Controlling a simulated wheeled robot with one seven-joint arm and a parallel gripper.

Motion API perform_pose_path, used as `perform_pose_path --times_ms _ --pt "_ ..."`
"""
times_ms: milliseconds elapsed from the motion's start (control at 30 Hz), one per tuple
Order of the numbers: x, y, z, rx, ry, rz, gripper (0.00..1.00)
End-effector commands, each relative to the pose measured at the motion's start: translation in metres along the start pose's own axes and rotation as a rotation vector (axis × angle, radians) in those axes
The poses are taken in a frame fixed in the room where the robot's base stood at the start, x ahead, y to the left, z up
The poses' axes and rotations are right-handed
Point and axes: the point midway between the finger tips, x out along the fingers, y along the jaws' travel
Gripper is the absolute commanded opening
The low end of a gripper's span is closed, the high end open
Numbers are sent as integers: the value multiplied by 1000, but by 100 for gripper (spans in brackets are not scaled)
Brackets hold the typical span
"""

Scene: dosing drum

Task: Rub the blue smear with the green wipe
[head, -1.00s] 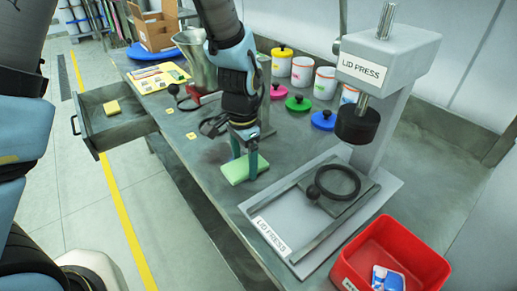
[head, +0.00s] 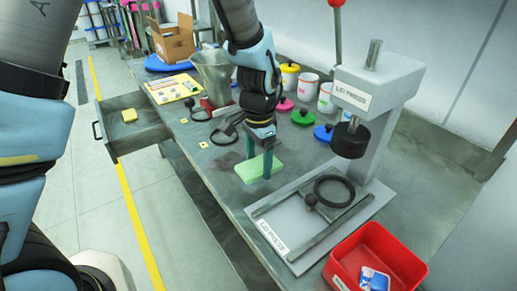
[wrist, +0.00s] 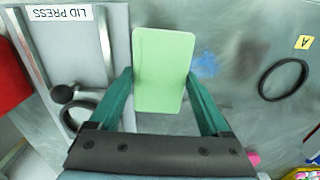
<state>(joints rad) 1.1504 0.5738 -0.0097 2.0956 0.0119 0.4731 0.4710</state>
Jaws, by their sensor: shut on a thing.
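The green wipe (head: 258,168) is a flat pale green pad held between the two fingers of my gripper (head: 260,156). It is at the grey table's surface, left of the lid press base; I cannot tell whether it touches the table. In the wrist view the wipe (wrist: 163,65) lies between the teal fingers. The blue smear (wrist: 208,65) shows there as a faint bluish smudge on the table, just right of the wipe and beside it. In the head view a dark smudge (head: 228,160) shows left of the wipe.
The lid press (head: 378,85) stands close on the right, with a red bin (head: 345,268) in front of it. Colored lids (head: 303,117), white tubs and a metal jug (head: 214,75) stand behind. An open drawer (head: 140,135) juts out left. A black ring (wrist: 283,78) lies beyond the smear.

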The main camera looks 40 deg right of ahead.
Motion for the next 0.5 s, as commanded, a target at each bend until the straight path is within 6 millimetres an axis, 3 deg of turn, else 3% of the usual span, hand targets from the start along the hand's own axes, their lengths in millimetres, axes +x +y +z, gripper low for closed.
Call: perform_pose_path --times_ms 200,500 --pt "-21 -2 -3 -2 1 0 20" --pt "-22 -3 -3 -2 1 0 20"
